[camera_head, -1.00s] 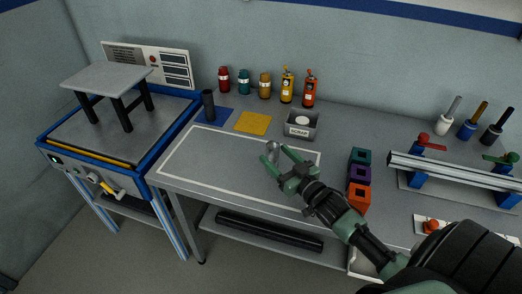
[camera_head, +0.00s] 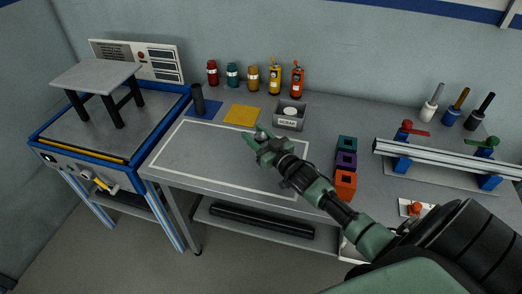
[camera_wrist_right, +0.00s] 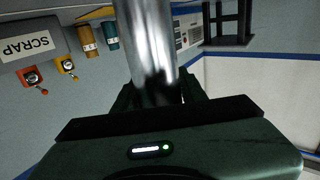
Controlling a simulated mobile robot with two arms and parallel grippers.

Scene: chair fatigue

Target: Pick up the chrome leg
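The chrome leg (camera_wrist_right: 150,50) is a shiny round metal bar. In the right wrist view it runs from the top edge down between the fingers of my right gripper (camera_wrist_right: 160,98). The fingers lie close along both its sides, and I cannot tell whether they press on it. In the head view my right gripper (camera_head: 257,137) is over the back part of the white-outlined area, its fingers spread around the leg. Only a small bit of the leg shows there; the gripper hides the rest. My left gripper is not in view.
A grey scrap bin (camera_head: 289,120) stands behind the gripper, with a yellow pad (camera_head: 241,115) to its left. Teal, purple and orange blocks (camera_head: 345,184) are to the right. A rail fixture (camera_head: 430,158) lies farther right. The front of the outlined area (camera_head: 205,157) is clear.

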